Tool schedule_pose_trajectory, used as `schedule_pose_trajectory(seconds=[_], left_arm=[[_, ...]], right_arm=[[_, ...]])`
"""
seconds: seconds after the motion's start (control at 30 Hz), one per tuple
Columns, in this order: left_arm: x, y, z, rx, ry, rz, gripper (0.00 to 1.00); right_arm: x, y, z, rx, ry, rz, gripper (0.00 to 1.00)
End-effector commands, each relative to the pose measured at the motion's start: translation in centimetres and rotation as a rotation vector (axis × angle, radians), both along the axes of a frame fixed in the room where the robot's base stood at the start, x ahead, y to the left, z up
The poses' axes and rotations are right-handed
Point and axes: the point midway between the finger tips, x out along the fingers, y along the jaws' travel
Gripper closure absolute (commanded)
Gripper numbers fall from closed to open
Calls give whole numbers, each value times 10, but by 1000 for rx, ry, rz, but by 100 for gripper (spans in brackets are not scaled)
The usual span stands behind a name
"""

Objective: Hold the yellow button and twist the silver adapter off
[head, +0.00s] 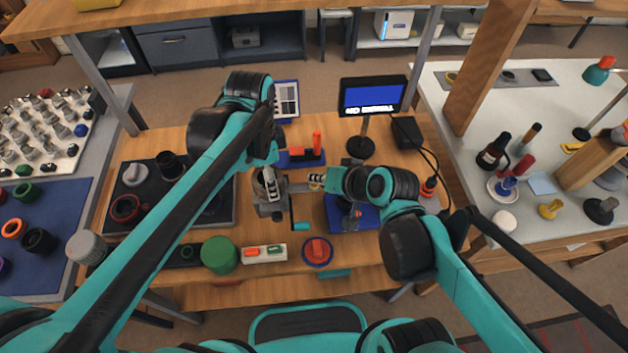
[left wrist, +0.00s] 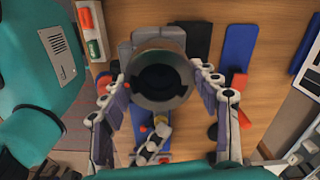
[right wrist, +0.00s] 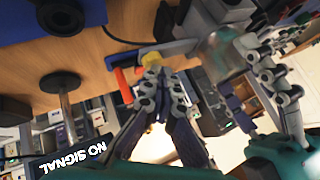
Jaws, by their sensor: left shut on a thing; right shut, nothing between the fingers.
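The silver adapter (left wrist: 161,97) shows in the left wrist view as a grey ring with a dark bore. My left gripper (head: 268,180) is shut on it, one finger on each side. The grey vise (head: 271,211) with a teal handle is directly below. The yellow button (right wrist: 150,58) is small and sits at the fingertips of my right gripper (right wrist: 153,70). Those fingers are closed together with nothing between them. The button also shows in the left wrist view (left wrist: 160,120), beside the adapter. Whether the fingertips touch the button is unclear.
A blue-screen monitor (head: 373,96) stands behind my right gripper. A green cylinder (head: 220,255), a tray with red and green pieces (head: 263,253) and a red knob (head: 318,251) lie along the front edge. A blue block with red parts (head: 301,157) lies behind the vise.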

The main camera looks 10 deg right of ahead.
Motion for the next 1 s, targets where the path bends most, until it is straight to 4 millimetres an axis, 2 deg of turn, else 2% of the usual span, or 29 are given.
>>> schedule_pose_trajectory(seconds=[0.13,0.33,0.63,0.83,1.0], left_arm=[[0,0,0,0,0,24,70],[1,0,0,0,0,210,70],[1,0,0,0,0,241,70],[2,1,0,-1,0,427,70],[2,1,0,0,0,457,70]], right_arm=[[-1,0,-1,0,2,1,100],[-1,0,-1,0,2,1,100],[-1,0,-1,0,2,1,100],[-1,0,-1,0,2,1,100],[-1,0,-1,0,2,1,100]])
